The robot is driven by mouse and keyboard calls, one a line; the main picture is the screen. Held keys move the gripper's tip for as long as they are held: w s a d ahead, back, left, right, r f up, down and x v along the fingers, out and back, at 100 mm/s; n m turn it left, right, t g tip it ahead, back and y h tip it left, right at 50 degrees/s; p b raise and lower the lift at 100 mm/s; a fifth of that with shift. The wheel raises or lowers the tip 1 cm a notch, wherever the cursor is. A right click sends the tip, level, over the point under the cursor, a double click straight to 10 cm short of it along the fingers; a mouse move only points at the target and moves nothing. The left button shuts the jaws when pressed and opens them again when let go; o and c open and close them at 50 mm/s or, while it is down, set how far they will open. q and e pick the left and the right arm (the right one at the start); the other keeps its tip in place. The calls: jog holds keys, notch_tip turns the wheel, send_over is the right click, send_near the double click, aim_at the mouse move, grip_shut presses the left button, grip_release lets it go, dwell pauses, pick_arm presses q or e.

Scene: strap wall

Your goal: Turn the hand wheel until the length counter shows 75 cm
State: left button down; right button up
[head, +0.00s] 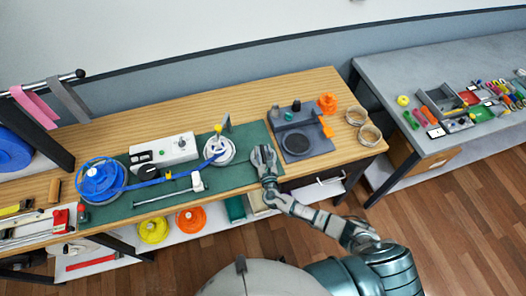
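A white hand wheel (219,151) with a yellow knob (218,128) stands on the dark green mat (232,178). A blue strap (178,176) runs between it and a large blue spool (100,180) at the left. A white box (163,150) with a small dark window, likely the length counter, sits behind the strap; its reading is too small to make out. My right gripper (263,153) is over the mat's right end, to the right of the hand wheel and apart from it. It looks open and empty. My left gripper is not in view.
A grey tray (318,143) with dark parts and an orange handle stands right of the mat. An orange spool (327,102) and tape rolls (369,134) are near the bench's right end. A silver rail (165,196) lies along the mat's front. Tools lie at far left.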

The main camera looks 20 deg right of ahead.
grip_shut()
jog(key=m+g+h, duration=0.1)
jog(key=m+h, duration=0.1)
jog(key=h, duration=0.2)
jog(key=shift+m, duration=0.4)
jog(key=m+g+h+b, duration=0.1)
jog(key=m+g+h, duration=0.1)
jog(key=h, duration=0.2)
jog(key=shift+d+m, duration=0.1)
jog(key=shift+m, duration=0.3)
jog(key=shift+s, duration=0.1)
jog(key=shift+o, duration=0.4)
grip_release()
jog(key=v, duration=1.2)
jog(key=shift+f, duration=0.15)
